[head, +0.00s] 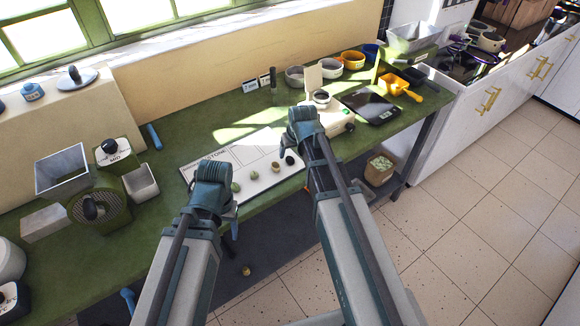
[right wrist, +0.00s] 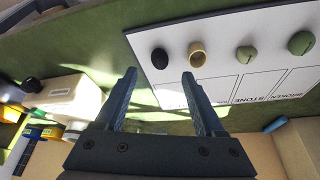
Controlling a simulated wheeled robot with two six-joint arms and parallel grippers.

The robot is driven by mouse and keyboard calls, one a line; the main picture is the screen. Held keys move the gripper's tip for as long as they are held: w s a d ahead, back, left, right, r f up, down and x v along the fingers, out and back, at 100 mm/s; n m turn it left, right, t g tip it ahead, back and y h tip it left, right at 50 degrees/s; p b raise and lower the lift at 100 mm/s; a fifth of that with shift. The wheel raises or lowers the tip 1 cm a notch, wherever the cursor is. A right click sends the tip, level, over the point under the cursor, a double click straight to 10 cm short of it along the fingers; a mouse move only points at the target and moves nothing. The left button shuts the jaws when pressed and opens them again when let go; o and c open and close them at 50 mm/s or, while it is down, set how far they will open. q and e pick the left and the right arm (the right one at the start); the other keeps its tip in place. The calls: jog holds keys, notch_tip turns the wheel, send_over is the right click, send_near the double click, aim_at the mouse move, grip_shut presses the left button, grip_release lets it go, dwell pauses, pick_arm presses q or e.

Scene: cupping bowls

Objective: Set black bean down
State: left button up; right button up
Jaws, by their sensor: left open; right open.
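The black bean (head: 289,160) lies on the white sorting mat (head: 222,158), near its right end. It also shows in the right wrist view (right wrist: 160,58), on the plain strip beside the outlined boxes. A tan bean (right wrist: 197,53) and two green beans (right wrist: 247,54) (right wrist: 300,42) lie in a row with it. My right gripper (right wrist: 161,88) is open and empty, its fingertips just short of the black and tan beans and apart from them.
A black scale (head: 370,106), a yellow scoop (head: 400,88) and several bowls stand toward the right end of the green table (head: 180,140). A green grinder (head: 100,208) stands at the left.

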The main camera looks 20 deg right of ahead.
aim_at(291, 159)
jog(key=shift+b+x, duration=2.45)
jog(key=shift+x, duration=0.25)
jog(key=shift+s, duration=0.15)
jog(key=shift+c, duration=0.4)
grip_shut()
